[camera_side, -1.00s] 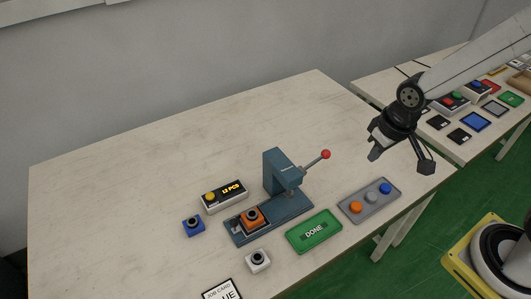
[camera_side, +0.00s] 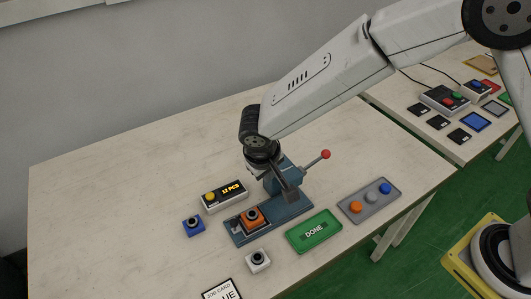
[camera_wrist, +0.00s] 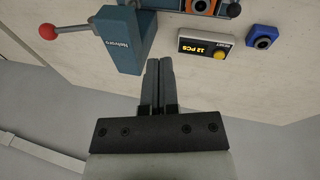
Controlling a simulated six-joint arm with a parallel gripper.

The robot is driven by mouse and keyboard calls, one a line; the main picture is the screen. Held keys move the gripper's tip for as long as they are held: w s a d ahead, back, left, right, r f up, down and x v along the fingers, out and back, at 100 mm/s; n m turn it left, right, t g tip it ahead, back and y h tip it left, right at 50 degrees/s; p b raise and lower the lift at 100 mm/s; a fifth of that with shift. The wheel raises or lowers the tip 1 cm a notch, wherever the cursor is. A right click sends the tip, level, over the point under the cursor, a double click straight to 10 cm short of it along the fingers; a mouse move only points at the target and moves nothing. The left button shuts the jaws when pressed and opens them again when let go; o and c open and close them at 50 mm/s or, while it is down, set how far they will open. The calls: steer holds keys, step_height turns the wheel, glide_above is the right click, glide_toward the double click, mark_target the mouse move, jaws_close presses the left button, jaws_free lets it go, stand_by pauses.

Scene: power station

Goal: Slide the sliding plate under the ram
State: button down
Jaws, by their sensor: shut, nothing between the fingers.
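The blue press (camera_side: 292,205) stands on the table with its red-knobbed lever out to the right. The sliding plate (camera_side: 236,228) is at the left end of the press base, out from under the ram, and carries an orange block (camera_side: 252,217) with a dark round top. My gripper (camera_side: 290,196) is at the press head in the side view and hides part of it, including the ram. In the wrist view my gripper (camera_wrist: 159,64) is shut and empty, with its fingers beside the press body (camera_wrist: 121,38). I cannot tell whether they touch it.
A counter box (camera_side: 224,197) reading 12 PCS and a blue block (camera_side: 193,225) are left of the press. A white block (camera_side: 258,261), a green DONE tray (camera_side: 314,232) and a grey tray (camera_side: 369,201) with coloured pieces lie in front and right. The table's left is clear.

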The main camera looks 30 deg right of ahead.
steer(key=s+a+f+t, duration=0.1)
steer(key=a+f, duration=0.2)
steer(key=a, duration=0.6)
steer(key=s+a+f+t+h, duration=0.1)
steer(key=s+a+f+t, duration=0.1)
steer(key=a, duration=0.7)
steer(key=shift+s+a+f+h, duration=0.25)
steer(key=shift+a+f+h, duration=0.1)
steer(key=shift+f, duration=0.25)
steer(key=shift+d+f, duration=0.1)
steer(key=x, duration=1)
steer(key=shift+w+d, duration=0.2)
steer(key=shift+d, duration=0.15)
steer(key=shift+w+d+f, duration=0.1)
steer(key=shift+w+d, duration=0.05)
steer(key=shift+d, duration=0.55)
steer(key=shift+w+d+f, duration=0.15)
steer(key=shift+d, duration=0.6)
glide_above(267, 219)
steer(key=shift+w+d, duration=0.15)
steer(key=shift+w, duration=0.05)
